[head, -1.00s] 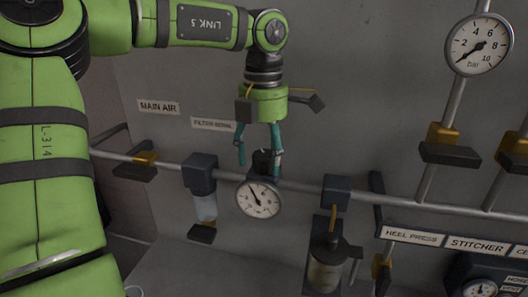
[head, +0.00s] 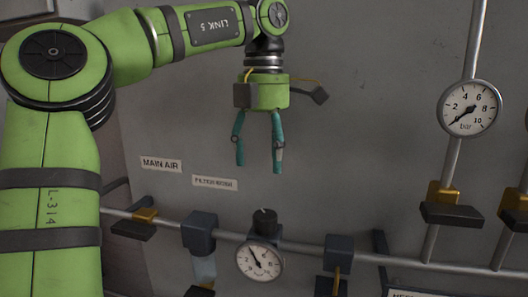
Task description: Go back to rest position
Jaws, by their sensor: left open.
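My left gripper (head: 259,158) hangs pointing down in the head view, with its two teal fingers apart and nothing between them. It is above a regulator with a black knob (head: 265,222), with a clear gap between the fingertips and the knob. The regulator's round gauge (head: 260,261) sits just below the knob on the horizontal pipe. My left arm comes in from the left and its upper link crosses the top of the view. My right gripper is not in view.
A grey wall panel (head: 370,130) stands behind. The horizontal pipe carries a filter block (head: 199,232), another dark block (head: 338,251) and a yellow-and-black valve (head: 135,224). At right, a bar gauge (head: 469,108) sits on a vertical pipe above a valve (head: 449,208). Space around the fingers looks clear.

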